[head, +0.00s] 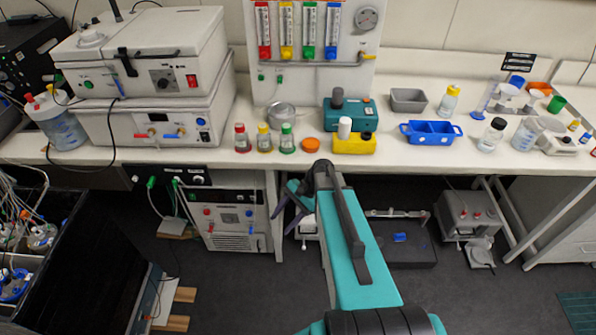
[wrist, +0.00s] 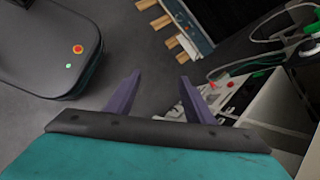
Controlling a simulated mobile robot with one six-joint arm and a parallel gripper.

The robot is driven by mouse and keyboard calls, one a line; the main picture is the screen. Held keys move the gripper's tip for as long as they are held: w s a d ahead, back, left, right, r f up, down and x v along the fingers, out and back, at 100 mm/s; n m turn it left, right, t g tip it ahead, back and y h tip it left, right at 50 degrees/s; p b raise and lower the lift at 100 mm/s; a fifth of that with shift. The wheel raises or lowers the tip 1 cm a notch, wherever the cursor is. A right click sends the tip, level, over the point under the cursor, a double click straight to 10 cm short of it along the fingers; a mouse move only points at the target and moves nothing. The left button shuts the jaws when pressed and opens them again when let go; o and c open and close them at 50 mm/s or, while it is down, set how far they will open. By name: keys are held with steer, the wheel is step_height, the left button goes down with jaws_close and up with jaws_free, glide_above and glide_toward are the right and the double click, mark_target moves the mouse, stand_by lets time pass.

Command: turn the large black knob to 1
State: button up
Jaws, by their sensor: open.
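A round black knob (head: 163,79) sits on the front of a white instrument at the upper left of the head view, left of a red switch. Its markings are too small to read. Another dark knob (head: 367,136) shows on the yellow stirrer-like unit, and I cannot tell for certain which is meant. My gripper (head: 284,217) hangs below the bench front, well away from both knobs. In the wrist view, the two purple fingers of my gripper (wrist: 160,82) stand apart with nothing between them.
The white bench (head: 220,160) holds several small bottles, an orange lid (head: 311,144) and a blue tray (head: 431,132). A floor unit with red and blue fittings (head: 234,219) stands below, left of my gripper. A black-walled bin (head: 100,260) is at the lower left.

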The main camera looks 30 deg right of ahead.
steer(key=s+a+f+n+g+h+b, duration=0.3)
steer(key=s+f+n+b, duration=0.3)
steer(key=s+f, duration=0.7)
steer(key=s+a+f+n+g+h+b, duration=0.3)
steer(key=s+f+n, duration=0.5)
steer(key=s+f, duration=0.5)
steer(key=shift+s+a+f+h+b, duration=0.4)
steer(key=shift+a+f+h+b, duration=0.5)
steer(key=shift+b, duration=0.45)
steer(key=shift+a+r, duration=0.1)
steer(key=shift+r, duration=0.1)
steer(key=shift+c, duration=0.3)
